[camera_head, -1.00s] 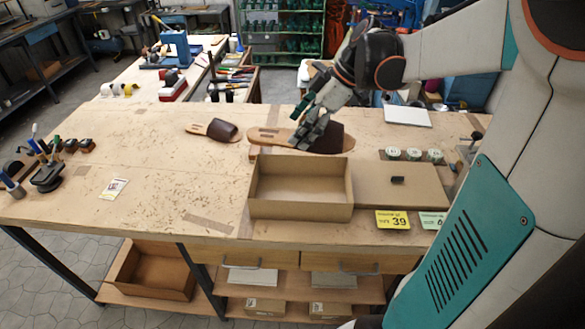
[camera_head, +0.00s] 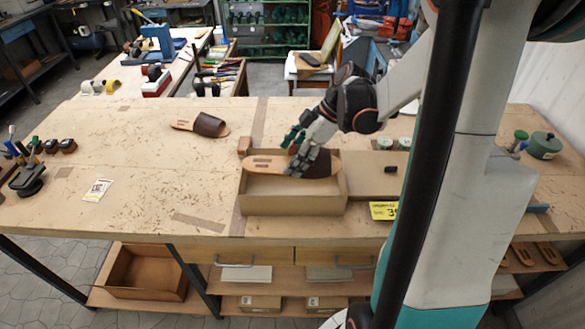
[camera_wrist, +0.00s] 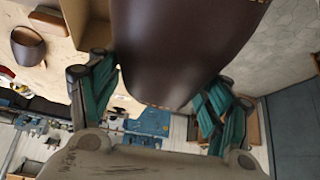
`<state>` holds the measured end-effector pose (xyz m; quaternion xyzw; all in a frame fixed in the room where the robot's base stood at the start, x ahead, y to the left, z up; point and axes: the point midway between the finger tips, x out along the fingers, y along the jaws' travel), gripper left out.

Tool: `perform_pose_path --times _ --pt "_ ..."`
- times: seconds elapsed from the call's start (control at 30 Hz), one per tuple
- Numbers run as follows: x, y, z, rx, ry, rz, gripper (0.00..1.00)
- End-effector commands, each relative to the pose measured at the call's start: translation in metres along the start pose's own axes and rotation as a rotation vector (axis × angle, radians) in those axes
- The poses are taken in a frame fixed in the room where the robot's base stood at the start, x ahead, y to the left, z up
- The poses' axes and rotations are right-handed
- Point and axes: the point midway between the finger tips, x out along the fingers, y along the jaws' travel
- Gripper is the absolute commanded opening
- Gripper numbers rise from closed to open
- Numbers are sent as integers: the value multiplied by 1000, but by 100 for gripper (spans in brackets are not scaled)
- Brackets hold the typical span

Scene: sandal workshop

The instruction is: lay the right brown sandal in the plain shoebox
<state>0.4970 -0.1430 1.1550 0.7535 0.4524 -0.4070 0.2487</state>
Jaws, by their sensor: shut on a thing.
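My gripper (camera_head: 302,148) is shut on a brown sandal (camera_head: 262,164) with a tan sole and a dark brown strap. In the head view the sandal lies across the upper, far part of the open plain shoebox (camera_head: 292,205). I cannot tell whether it touches the box. In the wrist view the dark strap (camera_wrist: 180,50) fills the space between the teal fingers. The other brown sandal (camera_head: 205,125) lies on the bench at the left. It also shows in the wrist view (camera_wrist: 28,46). My fingers hide part of the held sandal.
The box lid (camera_head: 372,184) lies right of the box with a small dark piece (camera_head: 390,169) on it. A yellow size card (camera_head: 384,210) lies in front. A small wooden block (camera_head: 244,146) is behind the box. The bench's left middle (camera_head: 150,165) is mostly clear.

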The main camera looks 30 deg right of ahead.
Motion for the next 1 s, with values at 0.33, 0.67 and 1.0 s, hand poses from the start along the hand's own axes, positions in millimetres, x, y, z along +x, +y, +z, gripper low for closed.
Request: perform_pose_path --times 0.33,0.67,1.0 --pt "29 0 19 0 0 0 37" --pt "35 -1 22 0 0 0 37" --pt "43 -1 28 0 0 0 37"
